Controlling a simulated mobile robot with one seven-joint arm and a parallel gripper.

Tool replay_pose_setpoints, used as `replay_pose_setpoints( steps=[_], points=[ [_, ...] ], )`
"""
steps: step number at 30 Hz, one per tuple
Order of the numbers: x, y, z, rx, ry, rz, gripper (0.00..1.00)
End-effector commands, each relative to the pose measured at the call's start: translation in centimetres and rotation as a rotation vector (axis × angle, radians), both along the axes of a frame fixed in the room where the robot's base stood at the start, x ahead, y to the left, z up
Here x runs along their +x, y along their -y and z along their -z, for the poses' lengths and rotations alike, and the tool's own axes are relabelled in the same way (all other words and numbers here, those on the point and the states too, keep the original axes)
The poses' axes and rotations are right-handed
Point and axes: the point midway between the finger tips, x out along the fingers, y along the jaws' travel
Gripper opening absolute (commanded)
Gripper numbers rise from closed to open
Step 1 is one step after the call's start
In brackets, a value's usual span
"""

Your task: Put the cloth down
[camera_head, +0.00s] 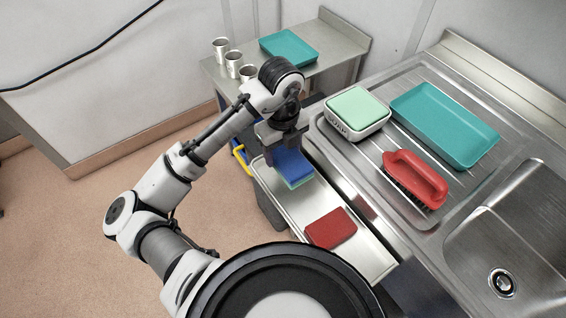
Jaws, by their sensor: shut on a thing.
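My gripper (281,152) is over the far end of a narrow pale metal tray (366,256). It is shut on a folded blue cloth (291,163) just below it. A green-teal layer (299,183) shows along the cloth's lower edge; I cannot tell if it is part of the cloth or a separate thing under it. The gripper hides part of the cloth, and I cannot tell whether the cloth touches the tray. A dark red folded cloth or pad (330,228) lies flat nearer the tray's front end, apart from the blue one.
To the right, the steel drainboard holds a white soap dish (357,128) with a green block (357,107), a red brush (414,178) and a teal tray (444,124), beside a sink (515,250). A back table holds metal cups (233,65) and another teal tray (289,47).

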Motion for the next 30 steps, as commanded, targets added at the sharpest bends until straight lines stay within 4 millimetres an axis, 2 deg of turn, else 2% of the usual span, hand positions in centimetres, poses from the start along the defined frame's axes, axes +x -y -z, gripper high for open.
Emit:
replay_pose_setpoints(
  steps=[3,8,15,28,29,30],
  points=[
    [0.0,-0.1,1.7,0.0,-0.001,-0.003,0.23],
    [0.0,-0.1,3.0,0.001,-0.002,-0.001,0.23],
    [0.0,0.0,6.0,0.0,-0.001,0.0,0.23],
    [0.0,0.0,6.9,0.001,0.001,0.0,0.23],
    [0.0,0.0,6.7,0.001,0.001,0.0,0.62],
    [0.0,0.0,6.7,0.001,0.001,0.0,0.67]
  ],
)
